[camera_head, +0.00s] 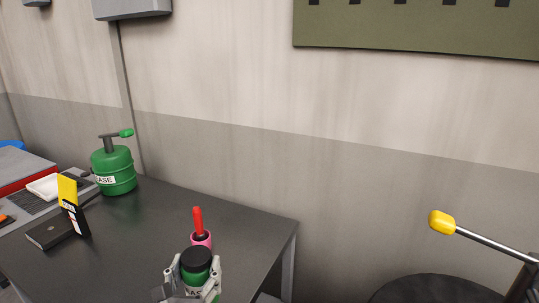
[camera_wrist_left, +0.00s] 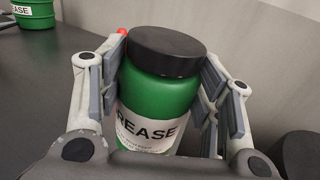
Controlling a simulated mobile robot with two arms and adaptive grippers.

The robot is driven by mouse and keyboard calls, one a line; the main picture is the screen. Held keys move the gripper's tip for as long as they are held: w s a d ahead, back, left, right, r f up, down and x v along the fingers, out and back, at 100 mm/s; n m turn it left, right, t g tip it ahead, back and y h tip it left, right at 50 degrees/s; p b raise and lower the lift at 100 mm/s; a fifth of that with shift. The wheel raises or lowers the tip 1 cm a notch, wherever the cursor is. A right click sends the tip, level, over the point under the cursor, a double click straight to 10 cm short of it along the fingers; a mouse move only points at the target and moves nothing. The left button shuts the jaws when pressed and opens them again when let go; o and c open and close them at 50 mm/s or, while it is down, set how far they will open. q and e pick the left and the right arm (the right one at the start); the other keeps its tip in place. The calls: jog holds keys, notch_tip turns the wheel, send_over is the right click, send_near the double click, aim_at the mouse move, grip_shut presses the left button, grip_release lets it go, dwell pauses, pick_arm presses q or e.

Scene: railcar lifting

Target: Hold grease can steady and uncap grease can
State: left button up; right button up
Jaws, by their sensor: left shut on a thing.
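The grease can (camera_head: 196,275) is a green cylinder with a black cap (camera_head: 196,258) on it and a white label reading "GREASE". It stands upright near the front edge of the dark table. My left gripper (camera_head: 194,277) is shut around the can's sides. In the left wrist view the can (camera_wrist_left: 155,100) sits between the two grey-padded fingers of the left gripper (camera_wrist_left: 165,85), with the black cap (camera_wrist_left: 168,50) above the label. My right gripper is not in view.
On the dark table (camera_head: 150,235), a pink cup (camera_head: 201,240) with a red-handled tool (camera_head: 198,221) stands just behind the can. A green grease pump (camera_head: 114,170) stands at the back left. A black-yellow item (camera_head: 69,200) and a black box (camera_head: 50,232) are at left.

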aim_at(189, 290)
pick_arm(q)
jog(key=s+f, duration=0.1)
jog(key=s, duration=0.1)
jog(key=s+a+f, duration=0.1)
jog(key=s+f, duration=0.1)
jog(key=s, duration=0.1)
jog(key=shift+s+a+f, duration=0.25)
jog(key=shift+s+a, duration=0.05)
jog(key=shift+a, duration=0.1)
jog(key=shift+d+h, duration=0.1)
jog(key=shift+h, duration=0.3)
